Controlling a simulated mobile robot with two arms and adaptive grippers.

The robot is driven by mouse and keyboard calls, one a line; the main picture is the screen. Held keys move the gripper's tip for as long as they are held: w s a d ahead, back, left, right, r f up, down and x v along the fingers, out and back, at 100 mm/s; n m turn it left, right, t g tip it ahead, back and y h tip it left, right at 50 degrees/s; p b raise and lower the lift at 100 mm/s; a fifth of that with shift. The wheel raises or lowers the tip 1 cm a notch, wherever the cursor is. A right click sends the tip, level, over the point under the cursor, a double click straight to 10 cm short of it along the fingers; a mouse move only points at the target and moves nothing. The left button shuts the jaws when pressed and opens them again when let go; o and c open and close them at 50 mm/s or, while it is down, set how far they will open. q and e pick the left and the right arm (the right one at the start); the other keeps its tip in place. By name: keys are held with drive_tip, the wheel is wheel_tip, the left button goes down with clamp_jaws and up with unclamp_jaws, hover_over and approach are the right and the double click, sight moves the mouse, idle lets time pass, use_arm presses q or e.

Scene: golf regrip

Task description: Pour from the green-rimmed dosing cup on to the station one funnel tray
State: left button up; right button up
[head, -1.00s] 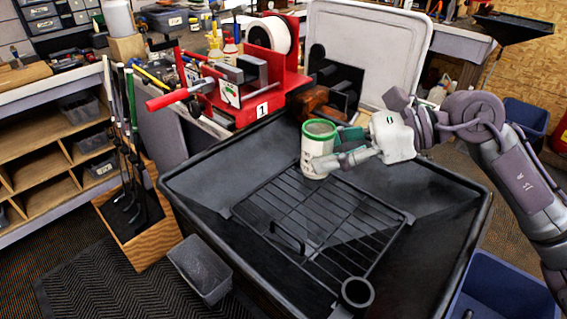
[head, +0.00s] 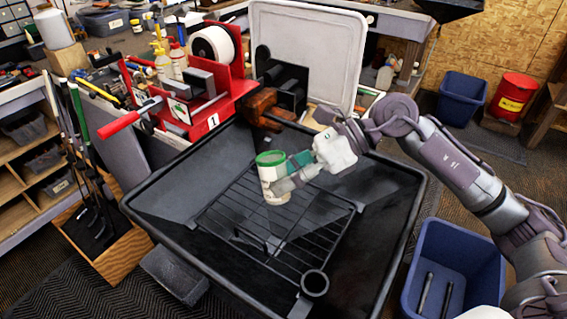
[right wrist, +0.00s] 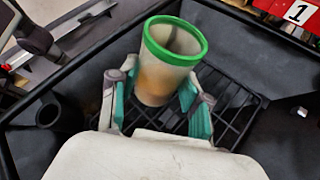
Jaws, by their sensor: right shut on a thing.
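The green-rimmed dosing cup (head: 271,179) is a pale cup with a green band at its mouth. My right gripper (head: 284,180) is shut on it and holds it over the black funnel tray (head: 390,205). In the right wrist view the cup (right wrist: 168,72) sits between the teal finger pads of the gripper (right wrist: 160,100). An amber tint shows low in the cup. It looks close to upright in the head view. The station one vise (head: 195,88) is red with a "1" plate and stands behind the tray. My left gripper is not in view.
A wire rack (head: 325,222) lies in the tray, with a black ring holder (head: 314,283) at its front. A blue bin (head: 462,250) holding dark rods stands at the right. A grey bin (head: 172,275) and a wooden club stand (head: 118,250) are at the left.

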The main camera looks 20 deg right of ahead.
sight(290, 196)
drive_tip(key=shift+s+r+m+g+p, duration=0.15)
drive_tip(key=shift+m+g+p, duration=0.15)
drive_tip(key=shift+p, duration=0.85)
drive_tip(key=shift+s+m+g+p, duration=0.15)
drive_tip(key=shift+m+g+p, duration=0.15)
drive_tip(key=shift+p, duration=0.6)
drive_tip(key=f+m+g+p, duration=0.1)
drive_tip(key=p, duration=0.1)
drive_tip(key=s+f+g+p, duration=0.1)
drive_tip(key=f+p, duration=0.1)
drive_tip(key=shift+d+m+h, duration=0.1)
drive_tip(key=shift+m+h, duration=0.3)
drive_tip(key=shift+f+g+p, duration=0.1)
drive_tip(key=shift+g+p, duration=0.2)
drive_tip(key=shift+p, duration=0.05)
drive_tip(key=shift+s+m+g+p, duration=0.15)
drive_tip(key=shift+m+g+p, duration=0.4)
drive_tip(key=shift+m+g, duration=0.2)
drive_tip(key=shift+f, duration=0.2)
drive_tip(key=shift+d+r+m, duration=0.1)
drive_tip(key=shift+m, duration=0.25)
drive_tip(key=shift+s+g, duration=0.1)
drive_tip(key=shift+g, duration=0.35)
